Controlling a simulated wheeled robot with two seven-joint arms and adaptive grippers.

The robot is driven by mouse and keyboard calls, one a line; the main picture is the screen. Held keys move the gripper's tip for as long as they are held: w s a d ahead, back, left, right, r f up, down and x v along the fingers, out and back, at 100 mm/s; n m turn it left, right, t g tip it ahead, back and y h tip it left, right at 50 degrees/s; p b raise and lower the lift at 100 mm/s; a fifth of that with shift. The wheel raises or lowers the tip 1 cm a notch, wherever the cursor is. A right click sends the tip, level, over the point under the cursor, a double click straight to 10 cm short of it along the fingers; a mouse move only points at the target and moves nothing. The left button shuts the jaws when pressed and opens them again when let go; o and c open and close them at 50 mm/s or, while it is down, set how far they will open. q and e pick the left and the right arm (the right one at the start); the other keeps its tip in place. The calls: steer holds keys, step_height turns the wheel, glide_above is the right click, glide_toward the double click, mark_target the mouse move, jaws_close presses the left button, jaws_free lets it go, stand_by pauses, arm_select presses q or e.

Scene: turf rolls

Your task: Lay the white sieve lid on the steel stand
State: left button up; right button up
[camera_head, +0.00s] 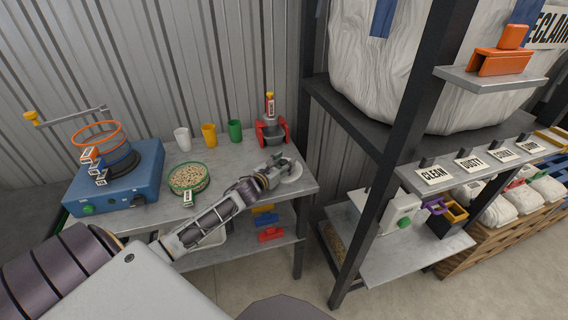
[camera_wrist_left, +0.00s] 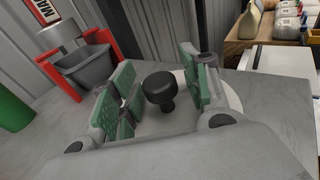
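The white sieve lid (camera_head: 294,172) lies flat at the right end of the grey metal-topped table (camera_head: 225,160). In the left wrist view the lid (camera_wrist_left: 233,98) shows as a pale disc with a black knob (camera_wrist_left: 160,86). My left gripper (camera_head: 277,169) is low over the lid and hides part of it. In the left wrist view its green-padded fingers (camera_wrist_left: 158,78) are open on either side of the knob, with gaps showing. I cannot make out a steel stand separate from the table. My right gripper is not in view.
A grey hopper with red sides (camera_head: 271,132) stands just behind the lid. A green-rimmed bowl of grain (camera_head: 189,179), several cups, and a blue machine with sieves (camera_head: 137,178) stand further left. A dark-framed shelf (camera_head: 384,130) rises right of the table.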

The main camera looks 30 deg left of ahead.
mark_target(282, 164)
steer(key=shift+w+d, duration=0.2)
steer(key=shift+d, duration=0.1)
arm_select(q)
steer(key=shift+r, duration=0.15)
steer(key=shift+s, duration=0.55)
steer(key=shift+s+r, duration=0.1)
steer(key=shift+s, duration=0.8)
steer(key=shift+s+a+r, duration=0.1)
steer(key=shift+s+r, duration=0.05)
steer(key=shift+s, duration=0.9)
steer(key=shift+s+r, duration=0.1)
steer(key=shift+s, duration=0.9)
steer(key=shift+s+a+r, duration=0.1)
steer(key=shift+s+r, duration=0.1)
steer(key=shift+s, duration=1.05)
steer(key=shift+s+r, duration=0.15)
steer(key=shift+s, duration=1.05)
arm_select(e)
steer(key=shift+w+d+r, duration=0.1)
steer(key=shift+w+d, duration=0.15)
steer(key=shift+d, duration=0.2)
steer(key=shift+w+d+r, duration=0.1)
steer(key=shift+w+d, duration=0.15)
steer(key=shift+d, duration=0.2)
